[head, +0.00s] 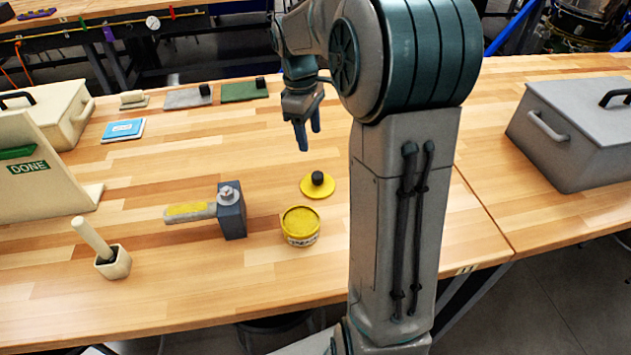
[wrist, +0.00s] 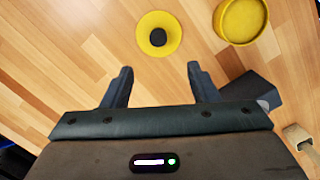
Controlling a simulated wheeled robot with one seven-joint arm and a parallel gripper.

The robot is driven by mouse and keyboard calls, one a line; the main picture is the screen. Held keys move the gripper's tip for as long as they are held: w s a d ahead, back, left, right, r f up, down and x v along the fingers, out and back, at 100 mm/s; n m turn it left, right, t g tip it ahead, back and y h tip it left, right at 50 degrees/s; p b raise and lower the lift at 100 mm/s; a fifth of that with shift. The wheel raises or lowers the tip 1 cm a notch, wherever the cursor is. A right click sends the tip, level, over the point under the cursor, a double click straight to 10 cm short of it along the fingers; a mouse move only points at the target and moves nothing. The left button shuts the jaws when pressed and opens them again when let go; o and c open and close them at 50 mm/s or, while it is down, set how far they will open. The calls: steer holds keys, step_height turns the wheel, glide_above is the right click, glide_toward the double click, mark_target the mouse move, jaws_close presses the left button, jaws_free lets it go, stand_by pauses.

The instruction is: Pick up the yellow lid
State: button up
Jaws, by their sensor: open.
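The yellow lid (head: 318,187) is a flat disc with a black knob in its middle. It lies on the wooden table behind and slightly right of a yellow tub (head: 300,226). My gripper (head: 308,138) is open and empty in the air above the table, behind the lid in the head view. In the wrist view the lid (wrist: 146,36) lies ahead of the open fingers of my gripper (wrist: 158,80), apart from them and in line with the gap. The yellow tub (wrist: 243,20) is to its right there.
A grey block with a yellow-marked handle (head: 230,212) is left of the tub. A wooden stick stands in a small holder (head: 113,262). A board marked DONE (head: 45,165) and a cream box (head: 62,112) are at the left. A grey case (head: 580,130) is at the right.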

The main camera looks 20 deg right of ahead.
glide_toward(318, 175)
step_height(318, 175, down, 5)
steer(key=shift+s, duration=0.15)
steer(key=shift+s+d+f+p, duration=0.1)
steer(key=shift+d+f+p, duration=0.1)
steer(key=shift+f, duration=0.65)
steer(key=shift+s+d+f+p, duration=0.1)
steer(key=shift+f+p, duration=0.15)
steer(key=shift+f, duration=0.6)
steer(key=shift+s+d+f+p, duration=0.1)
steer(key=shift+f+p, duration=0.1)
steer(key=shift+f, duration=0.65)
jaws_close()
